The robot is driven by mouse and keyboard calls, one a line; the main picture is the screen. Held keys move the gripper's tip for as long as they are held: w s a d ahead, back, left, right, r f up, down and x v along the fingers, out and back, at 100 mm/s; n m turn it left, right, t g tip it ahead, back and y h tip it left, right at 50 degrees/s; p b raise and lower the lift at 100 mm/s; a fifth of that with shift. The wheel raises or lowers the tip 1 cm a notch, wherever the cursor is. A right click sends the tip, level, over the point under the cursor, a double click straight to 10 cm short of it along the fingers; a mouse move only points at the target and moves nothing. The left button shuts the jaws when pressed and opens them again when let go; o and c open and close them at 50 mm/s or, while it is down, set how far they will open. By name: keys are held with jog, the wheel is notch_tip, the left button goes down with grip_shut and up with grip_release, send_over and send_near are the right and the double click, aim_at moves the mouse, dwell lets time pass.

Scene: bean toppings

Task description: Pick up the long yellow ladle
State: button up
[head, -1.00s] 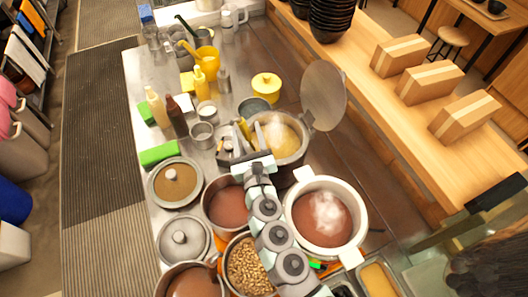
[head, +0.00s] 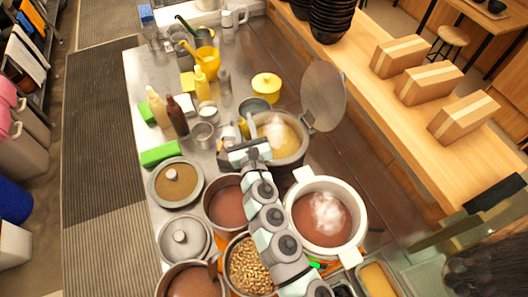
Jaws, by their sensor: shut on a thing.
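My gripper (head: 240,143) is at the left rim of the steaming steel pot (head: 296,156), seen from above and partly hidden by my own wrist. It is shut on a yellow handle-like piece (head: 244,127), which I take to be the long yellow ladle. Only a short length of it shows just beyond the fingers. The rest is hidden by the gripper and the pot, so I cannot tell whether its bowl is in the liquid.
The pot's lid (head: 323,95) stands open at its right. A white pot (head: 345,240) of brown liquid and a pot of beans (head: 250,268) lie beside my arm. Sauce bottles (head: 177,117) and a steel cup (head: 203,133) stand left of the gripper. Wooden boxes sit on the right counter.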

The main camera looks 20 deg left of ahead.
grip_shut()
jog(key=shift+r, duration=0.15)
